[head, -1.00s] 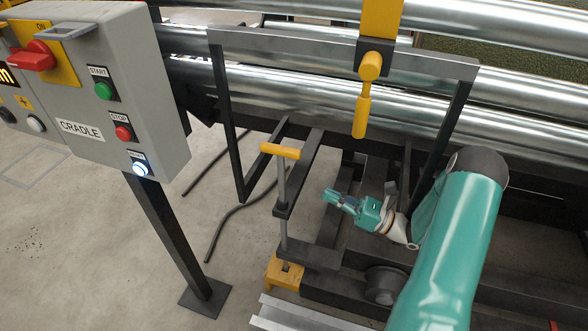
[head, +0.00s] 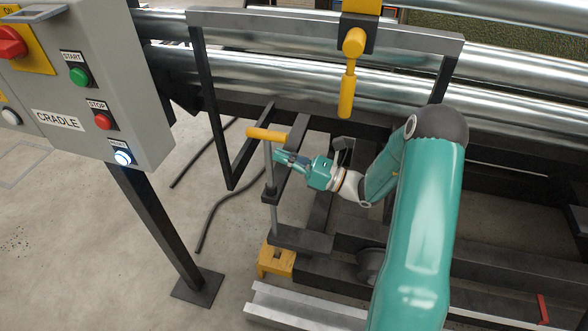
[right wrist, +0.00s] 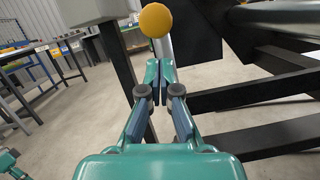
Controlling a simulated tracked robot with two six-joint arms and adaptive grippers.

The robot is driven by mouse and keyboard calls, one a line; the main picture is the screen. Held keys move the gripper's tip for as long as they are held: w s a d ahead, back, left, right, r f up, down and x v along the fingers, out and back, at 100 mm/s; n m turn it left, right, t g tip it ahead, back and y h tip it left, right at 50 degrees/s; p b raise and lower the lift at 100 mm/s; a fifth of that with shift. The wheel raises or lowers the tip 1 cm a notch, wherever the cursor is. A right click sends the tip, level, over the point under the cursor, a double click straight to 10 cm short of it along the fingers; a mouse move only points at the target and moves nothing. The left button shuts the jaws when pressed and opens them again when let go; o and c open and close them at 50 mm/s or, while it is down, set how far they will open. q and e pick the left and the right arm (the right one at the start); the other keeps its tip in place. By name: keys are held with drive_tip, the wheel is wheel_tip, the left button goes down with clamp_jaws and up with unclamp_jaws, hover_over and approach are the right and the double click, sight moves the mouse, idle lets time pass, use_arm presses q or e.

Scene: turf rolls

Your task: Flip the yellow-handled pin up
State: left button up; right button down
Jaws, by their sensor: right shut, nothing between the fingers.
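The yellow-handled pin (head: 268,134) is upright, with a crossbar handle on a grey rod that passes through a dark frame bracket. The handle's rounded end (right wrist: 155,20) shows just beyond my fingertips in the right wrist view. My right gripper (head: 281,157) is shut and empty, just right of the rod and a little below the handle. Its fingers (right wrist: 160,72) meet in the right wrist view. I cannot tell whether they touch the pin. A teal part at the lower left of the right wrist view may belong to my left gripper (right wrist: 10,160).
A grey CRADLE control box (head: 95,90) on a post stands left of the pin. A second yellow handle (head: 347,90) hangs from the bar above. Shiny rollers (head: 280,95) lie behind. Dark frame bars surround my gripper.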

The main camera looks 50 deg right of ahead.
drive_tip(key=shift+d+r, duration=0.15)
drive_tip(key=shift+r, duration=0.8)
wheel_tip(320, 180, up, 7)
drive_tip(key=p, duration=0.6)
drive_tip(key=shift+w+f, duration=0.1)
drive_tip(key=shift+f, duration=0.1)
wheel_tip(320, 180, down, 5)
drive_tip(key=b, duration=0.4)
drive_tip(key=p, duration=0.2)
approach(283, 135)
drive_tip(key=shift+s+a+f, duration=0.15)
drive_tip(key=shift+a+f, duration=0.05)
drive_tip(key=shift+f, duration=0.35)
drive_tip(key=shift+s+a+f, duration=0.1)
drive_tip(key=shift+a+f, duration=0.1)
drive_tip(key=shift+f, duration=0.35)
